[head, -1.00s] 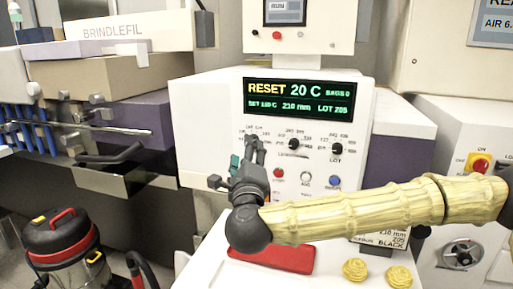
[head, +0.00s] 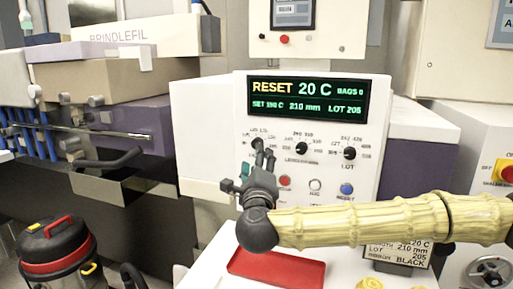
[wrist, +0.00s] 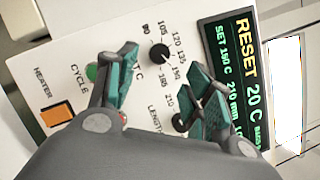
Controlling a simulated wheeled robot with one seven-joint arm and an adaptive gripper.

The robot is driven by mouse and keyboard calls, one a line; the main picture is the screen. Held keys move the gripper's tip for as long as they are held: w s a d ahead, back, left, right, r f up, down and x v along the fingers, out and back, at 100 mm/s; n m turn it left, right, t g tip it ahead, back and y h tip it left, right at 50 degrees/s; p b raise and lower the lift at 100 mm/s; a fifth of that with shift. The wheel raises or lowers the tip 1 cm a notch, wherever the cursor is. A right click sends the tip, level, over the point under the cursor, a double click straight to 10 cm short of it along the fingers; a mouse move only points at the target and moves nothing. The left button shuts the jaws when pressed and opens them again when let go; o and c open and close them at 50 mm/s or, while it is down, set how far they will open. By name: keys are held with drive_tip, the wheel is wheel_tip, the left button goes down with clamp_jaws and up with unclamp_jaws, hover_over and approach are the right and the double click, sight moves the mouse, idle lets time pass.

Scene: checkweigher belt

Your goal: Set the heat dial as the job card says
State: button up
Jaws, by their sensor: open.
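The heat dial (wrist: 159,52) is a black knob ringed by temperature numbers on the white panel. In the head view the heat dial (head: 257,143) sits at the panel's left, just above the fingers. My gripper (wrist: 160,78) is open, its teal-padded fingers either side of the dial in the wrist view; contact cannot be told. My gripper (head: 262,157) also shows in the head view. The green display (head: 305,97) reads RESET 20 C, with a small SET temperature hard to read. The job card (head: 398,254) is partly behind my arm; its temperature ends in 20 C.
The length dial (head: 302,148) and lot dial (head: 349,153) are right of the heat dial. Red (head: 285,181) and blue (head: 346,189) buttons lie below them. An orange heater switch (wrist: 57,114) is near my left finger. A red tray (head: 278,268) lies below my arm.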

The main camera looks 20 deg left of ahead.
drive_tip(key=p+x, duration=0.1)
drive_tip(key=x, duration=0.5)
drive_tip(key=shift+w, duration=0.35)
drive_tip(key=shift+a+r, duration=0.1)
drive_tip(key=shift+a, duration=0.05)
drive_tip(key=c, duration=1)
